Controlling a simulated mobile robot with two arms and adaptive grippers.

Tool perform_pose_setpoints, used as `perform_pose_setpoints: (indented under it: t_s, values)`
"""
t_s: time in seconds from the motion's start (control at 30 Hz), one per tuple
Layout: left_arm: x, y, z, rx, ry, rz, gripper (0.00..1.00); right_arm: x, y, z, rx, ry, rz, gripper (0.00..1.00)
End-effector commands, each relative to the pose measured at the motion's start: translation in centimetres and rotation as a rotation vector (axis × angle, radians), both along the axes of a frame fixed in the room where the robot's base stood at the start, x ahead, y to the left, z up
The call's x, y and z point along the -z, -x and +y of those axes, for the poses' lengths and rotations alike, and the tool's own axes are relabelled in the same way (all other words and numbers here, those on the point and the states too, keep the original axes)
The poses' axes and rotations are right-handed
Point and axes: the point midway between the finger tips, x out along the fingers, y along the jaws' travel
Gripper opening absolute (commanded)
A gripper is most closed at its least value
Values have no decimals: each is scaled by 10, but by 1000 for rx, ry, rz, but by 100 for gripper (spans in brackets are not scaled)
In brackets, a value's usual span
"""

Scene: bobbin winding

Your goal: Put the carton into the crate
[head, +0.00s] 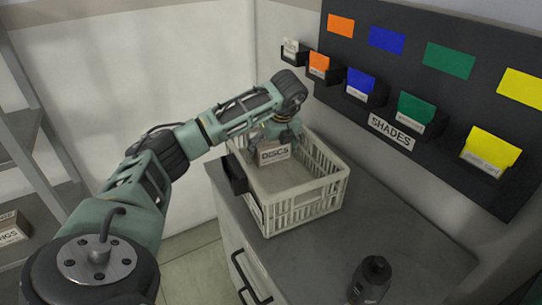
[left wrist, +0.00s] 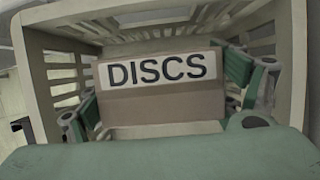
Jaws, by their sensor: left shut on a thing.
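The carton (head: 272,153) is a small brown box with a white label reading DISCS. My left gripper (head: 274,135) is shut on it from above, inside the upright white slatted crate (head: 309,212). In the left wrist view the carton (left wrist: 165,104) sits between the two fingers of my left gripper (left wrist: 160,100), with the crate's walls (left wrist: 38,85) around it. The carton's underside is hidden, so I cannot tell whether it touches the crate floor. My right gripper is in neither view.
The crate stands on a grey cabinet top (head: 345,240). A dark bottle (head: 371,280) stands near its front. A black SHADES board (head: 440,65) with coloured cards and small bins is on the right wall. Shelving (head: 35,150) stands at left.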

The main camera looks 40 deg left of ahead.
Motion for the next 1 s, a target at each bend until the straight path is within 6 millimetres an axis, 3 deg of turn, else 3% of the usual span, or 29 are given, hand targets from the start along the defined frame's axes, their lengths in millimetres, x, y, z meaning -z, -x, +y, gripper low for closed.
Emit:
perform_pose_setpoints:
  t_s: [0.3,0.97,1.0]
  values:
    - [38,1,0,0,-1,3,55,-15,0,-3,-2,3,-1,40]
    - [53,0,0,0,0,0,55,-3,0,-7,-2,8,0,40]
    - [51,0,0,0,1,1,89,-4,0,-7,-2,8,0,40]
